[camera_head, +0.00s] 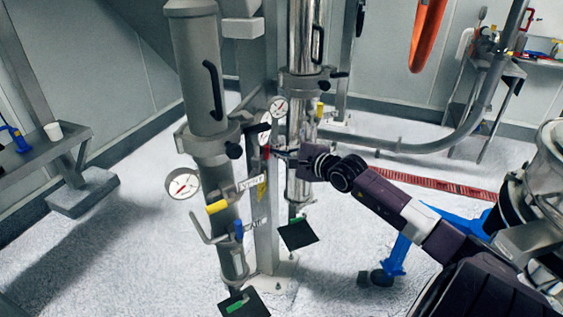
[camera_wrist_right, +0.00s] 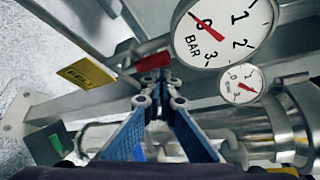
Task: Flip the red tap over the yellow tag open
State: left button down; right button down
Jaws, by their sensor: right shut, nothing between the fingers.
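The red tap handle (camera_head: 265,150) is on the steel post between the two upright tubes; it also shows in the wrist view (camera_wrist_right: 151,63). The yellow tag (camera_head: 261,190) hangs below it, and in the wrist view the tag (camera_wrist_right: 87,73) is to the left of the tap. My right gripper (camera_head: 279,154) reaches in from the right at tap height. In the wrist view its fingertips (camera_wrist_right: 156,76) are together, empty, and close against the red handle; I cannot tell if they touch it. My left gripper is not in view.
A large pressure gauge (camera_wrist_right: 221,32) and a smaller gauge (camera_wrist_right: 241,84) sit close right of the fingertips in the wrist view. A yellow-handled tap (camera_head: 217,206) and a blue-handled tap (camera_head: 239,229) are lower on the left tube. A side table (camera_head: 75,132) stands far left.

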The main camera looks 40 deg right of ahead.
jog(key=shift+a, duration=0.15)
dwell(0.3)
jog(key=v, duration=1.2)
